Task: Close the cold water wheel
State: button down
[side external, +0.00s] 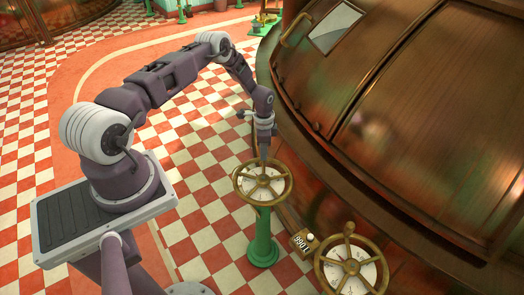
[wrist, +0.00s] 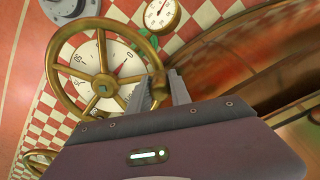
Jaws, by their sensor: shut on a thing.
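A brass spoked hand wheel (side external: 262,183) stands on a green pedestal (side external: 263,240) beside the large copper kettle. A white dial shows behind its spokes. I see no label that tells whether it is the cold water wheel. My gripper (side external: 264,157) comes down from above onto the far side of its rim. In the wrist view the wheel (wrist: 82,95) fills the upper left, and the fingers of my gripper (wrist: 165,92) are shut on the rim at its right side. The dial has a red pointer near the 0. The fingertips are partly hidden by the rim.
A second brass wheel (side external: 350,263) with a white dial is at the lower right, near a small number plate (side external: 302,241). The copper kettle (side external: 410,110) curves close on the right. A round gauge (wrist: 162,14) shows in the wrist view. The checkered floor on the left is open.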

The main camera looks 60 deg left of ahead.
jog(key=shift+w, duration=0.2)
jog(key=c, duration=1.2)
grip_release()
jog(key=shift+s, duration=0.1)
notch_tip(320, 180, up, 7)
jog(key=shift+r, duration=0.1)
